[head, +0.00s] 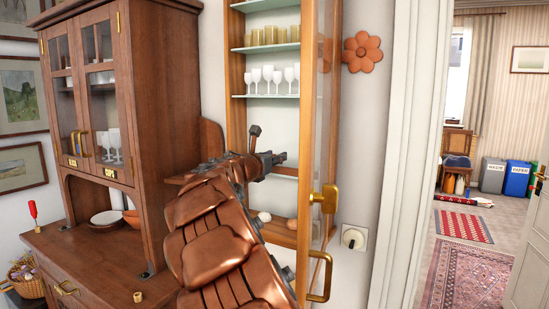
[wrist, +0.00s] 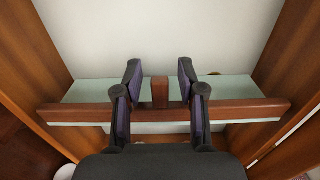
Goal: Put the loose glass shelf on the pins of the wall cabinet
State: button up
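The wall cabinet (head: 237,85) stands open in the head view, with pale glass shelves inside. In the wrist view a pale green glass shelf (wrist: 88,92) lies across the cabinet between its wooden sides. A brown wooden bar (wrist: 75,115) runs along its front and carries a short upright wooden block (wrist: 160,92). My gripper (wrist: 160,75) is open, its fingers on either side of this block with a gap at each side. In the head view my gripper (head: 279,158) reaches into the cabinet at mid height. I cannot tell whether the shelf rests on pins.
Stemmed glasses (head: 268,74) and yellowish tumblers (head: 270,36) stand on the upper shelves. The open glass door (head: 320,120) with brass handles is close on the right. A wooden cupboard (head: 160,90) stands close on the left. Small pale objects (head: 264,217) sit low in the cabinet.

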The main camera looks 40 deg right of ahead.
jog(key=shift+r, duration=0.1)
jog(key=shift+a, duration=0.15)
jog(key=b+v, duration=0.2)
jog(key=v, duration=0.9)
jog(key=shift+s+a, duration=0.15)
jog(key=shift+a, duration=0.2)
